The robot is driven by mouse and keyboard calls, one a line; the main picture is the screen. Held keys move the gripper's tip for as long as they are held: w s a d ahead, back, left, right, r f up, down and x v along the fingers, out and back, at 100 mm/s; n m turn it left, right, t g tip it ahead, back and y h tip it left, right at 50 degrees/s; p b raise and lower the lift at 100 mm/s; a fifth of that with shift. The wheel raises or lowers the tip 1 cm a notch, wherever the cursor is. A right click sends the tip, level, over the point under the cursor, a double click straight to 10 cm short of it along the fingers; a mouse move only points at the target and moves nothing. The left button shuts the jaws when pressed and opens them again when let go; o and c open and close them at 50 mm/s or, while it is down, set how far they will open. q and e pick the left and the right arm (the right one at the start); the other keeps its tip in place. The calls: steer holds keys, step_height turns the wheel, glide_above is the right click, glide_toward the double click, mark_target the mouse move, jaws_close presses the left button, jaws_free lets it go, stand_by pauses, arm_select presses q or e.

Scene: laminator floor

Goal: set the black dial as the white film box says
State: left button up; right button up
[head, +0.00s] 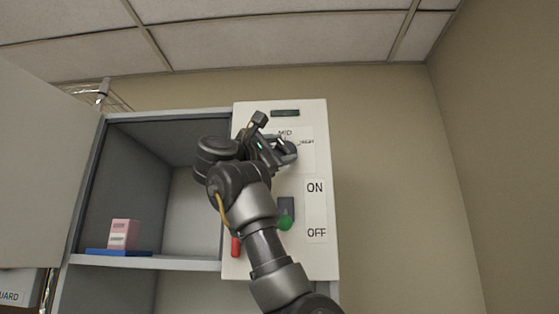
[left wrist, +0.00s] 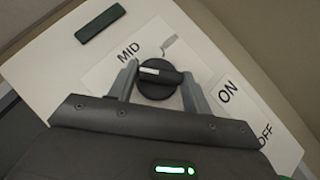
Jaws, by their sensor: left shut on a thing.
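The black dial (left wrist: 167,77) sits on the white panel between the fingers of my left gripper (left wrist: 158,88), which is shut on it. Its white mark points left in the left wrist view, to the low side of the printed MID rather than straight at it. In the head view my left gripper (head: 282,150) is at the upper panel and largely hides the dial; MID and HIGH show around it. Any label on the dial's other side is hidden. I cannot make out a white film box with readable text. My right gripper is not in view.
The white panel (head: 310,262) also carries an ON/OFF plate (head: 316,211), a green knob (head: 285,223) and a red handle (head: 235,246). Left of it, an open grey cabinet holds a pink box (head: 123,228) on a blue tray (head: 105,252). The right wall is clear.

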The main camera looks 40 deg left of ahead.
arm_select(q)
steer(key=n+y, duration=0.1)
steer(key=n+t+y+b, duration=0.1)
steer(key=n, duration=0.1)
steer(key=shift+d+f+t, duration=0.15)
steer(key=shift+t, duration=0.15)
steer(key=shift+n+t+y+b, duration=0.35)
steer(key=shift+n+y, duration=1.25)
steer(key=shift+n, duration=0.4)
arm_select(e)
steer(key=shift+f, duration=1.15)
arm_select(q)
steer(key=shift+n, duration=0.3)
steer(key=o, duration=1)
steer(key=shift+w, duration=0.15)
steer(key=b+v, duration=0.3)
steer(key=v, duration=0.2)
steer(key=b+v, duration=0.3)
steer(key=v, duration=0.2)
steer(key=shift+s+d+f+b, duration=0.25)
steer(key=shift+s+b, duration=0.05)
steer(key=shift+b, duration=0.1)
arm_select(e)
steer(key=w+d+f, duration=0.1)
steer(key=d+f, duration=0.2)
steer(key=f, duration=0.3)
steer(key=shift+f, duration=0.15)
